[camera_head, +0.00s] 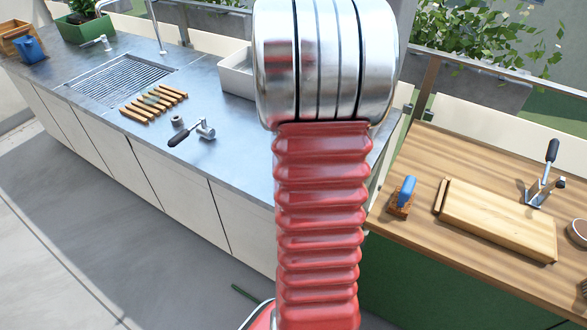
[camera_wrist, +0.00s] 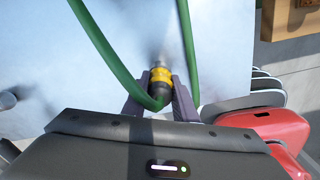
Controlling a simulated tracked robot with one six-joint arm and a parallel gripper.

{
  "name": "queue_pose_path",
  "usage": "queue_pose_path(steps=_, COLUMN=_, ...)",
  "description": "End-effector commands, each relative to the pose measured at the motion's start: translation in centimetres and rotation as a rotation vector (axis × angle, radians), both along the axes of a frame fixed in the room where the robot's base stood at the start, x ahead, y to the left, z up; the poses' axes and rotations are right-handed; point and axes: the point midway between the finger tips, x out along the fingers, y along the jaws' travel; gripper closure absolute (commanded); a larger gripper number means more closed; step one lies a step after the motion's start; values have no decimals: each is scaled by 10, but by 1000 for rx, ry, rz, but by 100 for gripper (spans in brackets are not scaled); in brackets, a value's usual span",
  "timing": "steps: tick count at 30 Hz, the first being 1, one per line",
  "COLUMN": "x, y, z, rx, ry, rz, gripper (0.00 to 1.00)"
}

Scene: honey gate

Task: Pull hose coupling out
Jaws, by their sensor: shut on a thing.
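The hose coupling (camera_wrist: 161,78), a short yellow and black piece, shows in the middle of the wrist view. My gripper (camera_wrist: 160,88) is shut on it, one grey finger on each side. A green hose (camera_wrist: 108,52) comes down from the upper left and bends in at the coupling's near end; another green length (camera_wrist: 187,45) runs up on the right. Beyond the coupling is a blurred pale surface, so I cannot tell whether it is seated in anything. In the head view my arm hides the middle, and neither gripper nor coupling shows.
In the head view a grey counter (camera_head: 235,150) holds a slatted wooden rack (camera_head: 153,103), a black-handled valve (camera_head: 190,134) and a white basin (camera_head: 237,75). The wooden worktop (camera_head: 440,150) at right carries a cutting board (camera_head: 497,217), a blue-handled brush (camera_head: 403,196) and a clamp (camera_head: 544,185). Floor is clear at left.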

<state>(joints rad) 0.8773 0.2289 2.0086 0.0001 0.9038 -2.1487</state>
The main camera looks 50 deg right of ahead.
Motion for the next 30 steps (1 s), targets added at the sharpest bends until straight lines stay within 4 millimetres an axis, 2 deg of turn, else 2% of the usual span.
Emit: queue_pose_path(steps=30, x=0, y=0, z=8, rx=0, ry=0, rz=0, gripper=100)
